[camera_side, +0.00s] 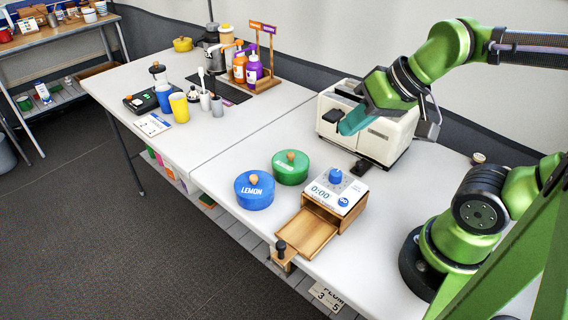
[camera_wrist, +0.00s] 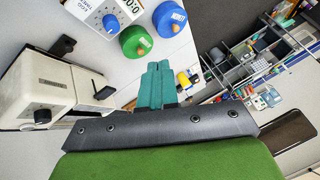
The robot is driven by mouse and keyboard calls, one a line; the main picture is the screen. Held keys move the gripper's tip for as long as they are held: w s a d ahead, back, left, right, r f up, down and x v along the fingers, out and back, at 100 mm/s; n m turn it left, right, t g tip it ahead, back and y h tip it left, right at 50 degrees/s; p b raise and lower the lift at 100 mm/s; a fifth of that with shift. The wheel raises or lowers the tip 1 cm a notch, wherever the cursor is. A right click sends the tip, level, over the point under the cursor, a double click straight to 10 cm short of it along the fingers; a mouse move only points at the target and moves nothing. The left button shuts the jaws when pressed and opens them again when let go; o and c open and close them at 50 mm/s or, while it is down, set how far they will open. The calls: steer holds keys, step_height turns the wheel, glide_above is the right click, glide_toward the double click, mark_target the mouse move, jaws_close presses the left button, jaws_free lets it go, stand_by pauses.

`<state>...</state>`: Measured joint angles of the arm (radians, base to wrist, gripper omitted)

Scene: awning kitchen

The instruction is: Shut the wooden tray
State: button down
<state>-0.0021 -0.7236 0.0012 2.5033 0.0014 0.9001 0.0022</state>
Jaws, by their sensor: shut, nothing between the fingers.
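The wooden tray (camera_side: 303,235) is a shallow drawer pulled out of a small wooden box (camera_side: 335,212) near the table's front edge in the side view. It looks empty. A dark knob on a wooden front (camera_side: 282,251) sits at its outer end, past the table edge. A white timer (camera_side: 338,190) with a blue dial rests on the box; it also shows at the top of the wrist view (camera_wrist: 108,14). My gripper (camera_side: 353,122), with teal fingers, is shut and empty. It is in front of the white toaster, above and behind the tray. The tray is not visible in the wrist view.
A white toaster (camera_side: 376,137) stands at the back, close to my gripper. A blue lemon tin (camera_side: 254,191) and a green tin (camera_side: 291,168) stand left of the box. Cups, a scale and bottles fill the far table. Clear table lies right of the box.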

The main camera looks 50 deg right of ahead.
steer(key=shift+s+r, duration=0.1)
steer(key=shift+r, duration=0.3)
steer(key=c, duration=1.8)
jaws_free()
